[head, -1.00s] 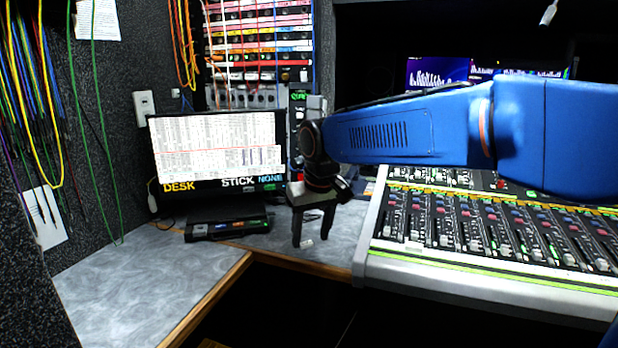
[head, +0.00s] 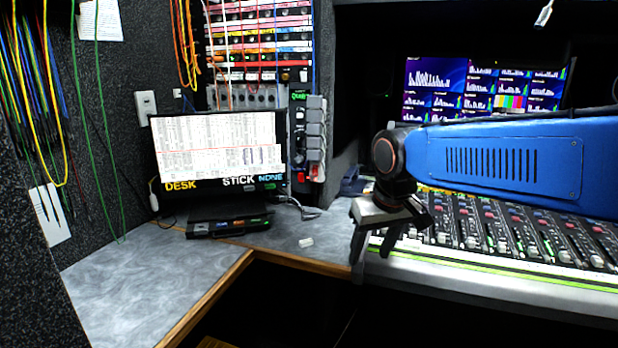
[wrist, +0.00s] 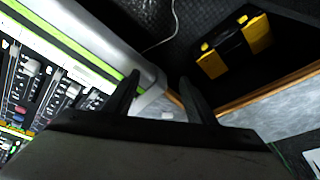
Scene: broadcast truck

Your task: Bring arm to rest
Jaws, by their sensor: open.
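My gripper (head: 372,246) hangs from my blue arm in the head view, fingers pointing down. It is over the left end of the mixing console (head: 480,270), by the seam with the grey desk. The fingers are apart and nothing is between them. In the wrist view my gripper (wrist: 160,95) also shows two separate dark fingers, with the console (wrist: 90,45) at the left. A small white piece (head: 306,242) lies on the desk (head: 130,285), left of the gripper and apart from it. It also shows in the wrist view (wrist: 167,115).
A monitor (head: 220,150) stands on the desk behind a black device (head: 228,224). A patch rack (head: 258,50) is above it. Lit screens (head: 485,85) are at the back right. A black and yellow case (wrist: 240,45) sits low in the wrist view. The left desk is clear.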

